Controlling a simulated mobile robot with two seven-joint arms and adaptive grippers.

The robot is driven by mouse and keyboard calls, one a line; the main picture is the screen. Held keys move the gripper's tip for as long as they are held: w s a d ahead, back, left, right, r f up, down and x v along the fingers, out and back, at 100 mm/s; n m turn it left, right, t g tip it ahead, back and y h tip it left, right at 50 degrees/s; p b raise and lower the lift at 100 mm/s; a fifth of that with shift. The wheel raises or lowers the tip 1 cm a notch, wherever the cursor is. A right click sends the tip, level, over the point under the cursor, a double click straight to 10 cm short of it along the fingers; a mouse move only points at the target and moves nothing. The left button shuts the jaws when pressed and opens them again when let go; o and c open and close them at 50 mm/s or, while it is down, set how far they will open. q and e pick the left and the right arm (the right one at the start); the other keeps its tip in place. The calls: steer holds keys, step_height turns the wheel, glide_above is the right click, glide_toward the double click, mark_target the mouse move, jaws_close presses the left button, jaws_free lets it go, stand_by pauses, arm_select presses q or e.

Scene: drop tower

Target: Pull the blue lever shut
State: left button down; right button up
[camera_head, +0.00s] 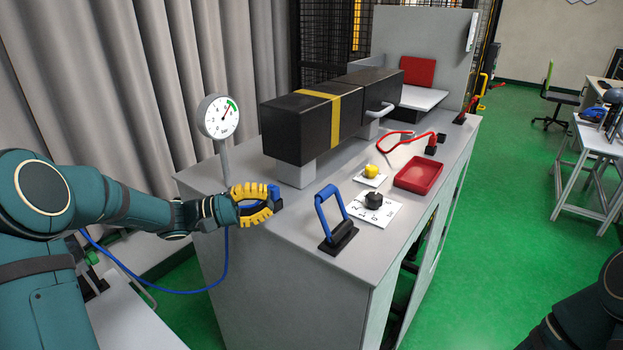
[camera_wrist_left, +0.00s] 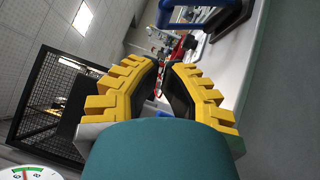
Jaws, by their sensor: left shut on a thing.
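The blue lever (camera_head: 331,208) is a loop-shaped handle standing tilted up from a black base (camera_head: 340,238) on the grey bench top; blue bars also show at the top of the left wrist view (camera_wrist_left: 196,14). My left gripper (camera_head: 262,204), with yellow-ribbed fingers, is at the bench's left edge, left of this lever and apart from it. It is shut on a small blue piece (camera_head: 274,191), mostly hidden by the fingers. In the left wrist view its fingertips (camera_wrist_left: 166,62) come close together. My right gripper is out of view.
A round gauge (camera_head: 219,116) stands behind my left gripper. A black box with a yellow band (camera_head: 333,118) sits on the bench. A dial plate (camera_head: 376,208), yellow button (camera_head: 370,170) and red tray (camera_head: 418,175) lie right of the lever. A blue hose (camera_head: 190,291) hangs at the left.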

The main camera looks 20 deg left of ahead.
arm_select(q)
steer(key=x, duration=1)
steer(key=shift+r, duration=0.4)
stand_by(0.4)
steer(key=shift+d+r+m, duration=0.15)
steer(key=shift+r+m, duration=0.1)
steer(key=shift+m, duration=0.05)
